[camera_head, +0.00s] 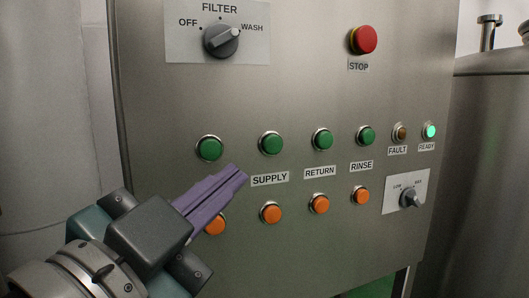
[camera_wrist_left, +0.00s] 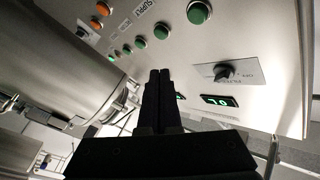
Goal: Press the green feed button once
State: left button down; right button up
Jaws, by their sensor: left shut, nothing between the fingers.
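Several green buttons stand in a row on a steel control panel (camera_head: 300,110). The leftmost green button (camera_head: 209,148) has no readable label, as my gripper covers the panel below it. The others are the supply button (camera_head: 271,143), the return button (camera_head: 322,139) and the rinse button (camera_head: 366,135). My left gripper (camera_head: 243,173), with purple fingers, is shut and empty. Its tips are in front of the panel, below and right of the leftmost green button and by the SUPPLY label. In the left wrist view its fingers (camera_wrist_left: 160,75) point toward the panel, apart from the buttons. My right gripper is out of view.
Orange buttons (camera_head: 271,212) line the row below; my fingers partly cover the leftmost. A red stop button (camera_head: 363,40) and a filter knob (camera_head: 221,40) sit above. A lit ready lamp (camera_head: 430,131) and a small knob (camera_head: 410,197) are at the right.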

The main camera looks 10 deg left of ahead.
aim_at(211, 150)
pick_arm(q)
jog(key=shift+w+a+b, duration=0.25)
jog(key=shift+w+a, duration=0.55)
jog(key=shift+w, duration=0.45)
jog(key=shift+w+a+b, duration=0.3)
jog(key=shift+w+a, duration=0.55)
jog(key=shift+w, duration=0.35)
jog(key=shift+w+a+b, duration=0.25)
jog(key=shift+w+a, duration=0.55)
jog(key=shift+w, duration=0.45)
jog(key=shift+w, duration=0.1)
jog(key=shift+w+a, duration=0.2)
jog(key=shift+w+a, duration=0.25)
jog(key=shift+w, duration=0.15)
jog(key=shift+s, duration=0.1)
jog(key=shift+s+d+p, duration=0.45)
jog(key=shift+s+p, duration=0.05)
jog(key=shift+s, duration=0.15)
